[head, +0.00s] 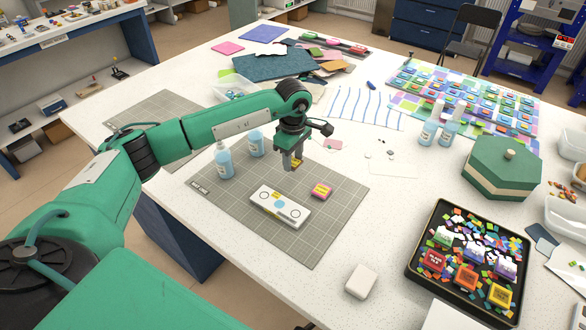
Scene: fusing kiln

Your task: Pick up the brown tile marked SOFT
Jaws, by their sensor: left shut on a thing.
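My left gripper (292,160) points down above the grey cutting mat (335,215). It is shut on a small brown and yellow tile (295,165), which is mostly hidden by the fingers. Its marking is too small to read. The tile appears to be held above the mat, behind a white block with printed circles (280,206). A pink and yellow tile (321,190) lies on the mat to the right of the gripper. My right gripper is not in view.
Two blue bottles (223,160) stand left of the gripper. A black tray (415,270) of colourful chips and labelled blocks is at the right front. A green hexagonal box (503,168) stands behind it. A white block (361,281) lies near the front edge.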

